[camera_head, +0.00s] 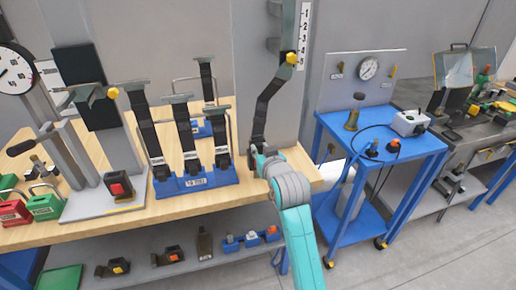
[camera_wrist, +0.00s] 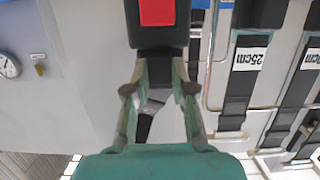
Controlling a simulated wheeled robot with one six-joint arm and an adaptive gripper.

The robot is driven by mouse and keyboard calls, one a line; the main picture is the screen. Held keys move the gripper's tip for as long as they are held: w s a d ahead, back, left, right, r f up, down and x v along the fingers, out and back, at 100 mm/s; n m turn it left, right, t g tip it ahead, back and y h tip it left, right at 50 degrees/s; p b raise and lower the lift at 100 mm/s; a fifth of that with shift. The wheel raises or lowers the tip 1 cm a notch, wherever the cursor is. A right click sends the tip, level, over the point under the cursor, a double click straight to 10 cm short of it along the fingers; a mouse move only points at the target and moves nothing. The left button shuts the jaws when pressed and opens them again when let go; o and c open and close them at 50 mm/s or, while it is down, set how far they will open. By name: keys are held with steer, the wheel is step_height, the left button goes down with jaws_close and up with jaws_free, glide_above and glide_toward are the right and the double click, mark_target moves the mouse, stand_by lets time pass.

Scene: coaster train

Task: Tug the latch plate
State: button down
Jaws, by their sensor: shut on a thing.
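The latch plate (camera_wrist: 153,103) is a small grey metal piece, partly hidden between my fingers in the wrist view. My gripper (camera_wrist: 159,89) is shut on it, one finger on each side. A black buckle (camera_wrist: 145,36) with a red button (camera_wrist: 158,12) lies directly beyond the fingertips, in line with the plate. How deep the plate sits in the buckle cannot be seen. A dark strap (camera_wrist: 143,127) runs from the plate between my fingers. In the head view, a dark strap (camera_head: 264,107) hangs from the post down to my gripper (camera_head: 259,162) at the bench's right end.
A blue rack (camera_head: 195,183) with several upright belt straps stands just left of my gripper. A stand with another red-button buckle (camera_head: 119,187) is farther left on the wooden bench (camera_head: 85,234). A blue cart (camera_head: 400,160) with a gauge panel stands to the right.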

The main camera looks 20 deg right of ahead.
steer(key=shift+r, duration=0.2)
steer(key=c, duration=0.9)
jaws_free()
steer(key=shift+c, duration=0.2)
steer(key=shift+o, duration=0.2)
steer(key=shift+s, duration=0.1)
